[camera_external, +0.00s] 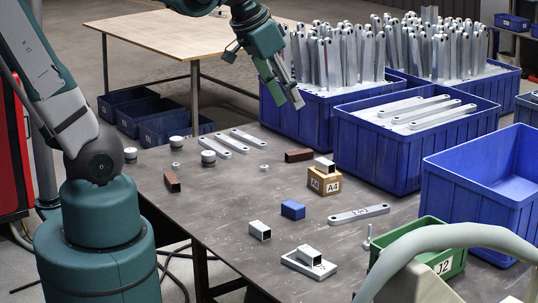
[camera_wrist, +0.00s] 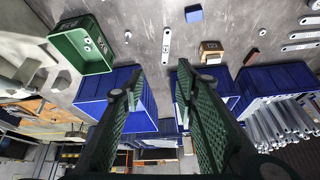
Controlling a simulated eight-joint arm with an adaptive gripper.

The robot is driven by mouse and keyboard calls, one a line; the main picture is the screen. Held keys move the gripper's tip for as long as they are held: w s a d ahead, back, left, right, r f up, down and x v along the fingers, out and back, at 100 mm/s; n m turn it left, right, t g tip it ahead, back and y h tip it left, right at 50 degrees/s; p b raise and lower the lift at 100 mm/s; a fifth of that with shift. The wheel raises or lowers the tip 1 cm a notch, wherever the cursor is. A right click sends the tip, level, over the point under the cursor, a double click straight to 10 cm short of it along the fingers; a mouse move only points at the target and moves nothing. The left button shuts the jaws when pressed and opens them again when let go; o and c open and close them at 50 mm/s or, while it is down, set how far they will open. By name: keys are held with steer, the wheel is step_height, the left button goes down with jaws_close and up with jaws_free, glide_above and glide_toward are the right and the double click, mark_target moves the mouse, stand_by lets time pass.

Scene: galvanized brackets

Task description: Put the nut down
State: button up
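My gripper (camera_external: 292,97) hangs in the air above the far part of the table, in front of the blue bins. In the wrist view my gripper (camera_wrist: 157,75) has its two green padded fingers apart, with nothing seen between them. A small pale round piece (camera_external: 263,168), perhaps a nut, lies on the dark table well below my gripper. It seems to show in the wrist view as a small light piece (camera_wrist: 262,32). Another small piece (camera_external: 176,166) lies at the table's left; it is too small to name surely.
The table (camera_external: 225,200) holds flat bars (camera_external: 360,214), a blue block (camera_external: 292,210), a box marked A4 (camera_external: 325,182), square tube pieces (camera_external: 259,230) and an upright bolt-like piece (camera_external: 368,240). A green bin (camera_external: 435,250) and blue bins (camera_external: 378,160) line the right side.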

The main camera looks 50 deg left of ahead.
steer(key=s+a+n+t, duration=0.1)
steer(key=s+a+n, duration=0.1)
steer(key=s+a, duration=0.3)
steer(key=shift+s+a+f+t+y, duration=0.25)
steer(key=shift+s+t+y, duration=0.05)
steer(key=shift+s, duration=0.55)
